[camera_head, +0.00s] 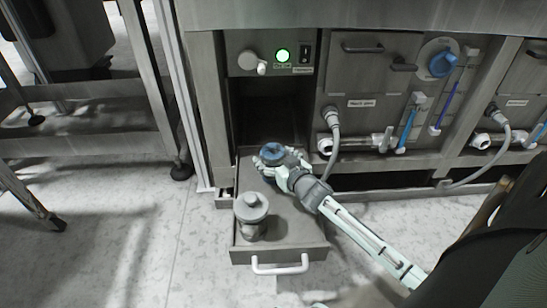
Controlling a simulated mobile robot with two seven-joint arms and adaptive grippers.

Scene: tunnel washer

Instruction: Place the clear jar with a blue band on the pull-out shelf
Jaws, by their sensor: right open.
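The pull-out shelf (303,229) is drawn out of the machine's lower bay, with a white handle on its front. A second, grey-lidded jar (251,216) stands upright at the shelf's front left.
The dark bay (268,110) behind the shelf is open. Hoses and valves (355,142) are to the right. A metal frame stands at left; the floor (110,230) there is clear.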

